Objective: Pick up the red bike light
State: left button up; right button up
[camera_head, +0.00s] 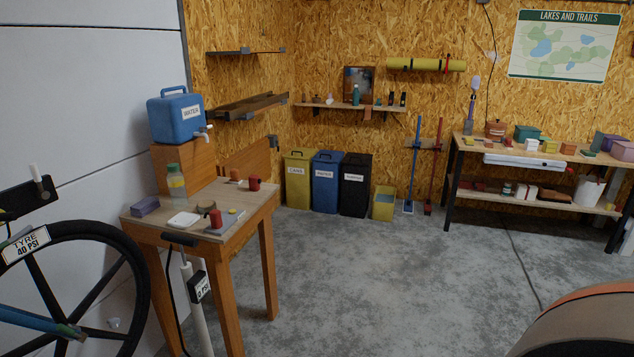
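Small red things stand on the wooden plank table at the left (254,209). One is a red upright piece (215,219) near the front edge, on or beside a flat grey piece. Another is a dark red, cup-like cylinder (254,184) at the back right of the tabletop. Both are too small to tell whether either is the red bike light. Neither of my grippers shows in the head view, and nothing is held in sight.
A white dish (184,219), a purple block (145,206), a bottle (176,182) and a blue water container (178,118) crowd the table. A bicycle wheel (140,290) and pump (196,300) stand close by. A loaded bench (470,145) is far right. The middle floor is clear.

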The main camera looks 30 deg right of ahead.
aim_at(254, 185)
jog(key=z, duration=0.7)
jog(key=i+l, duration=0.25)
jog(key=i, duration=0.15)
jog(key=i+l+z, duration=0.1)
jog(key=i+l, duration=0.4)
jog(key=i, duration=0.25)
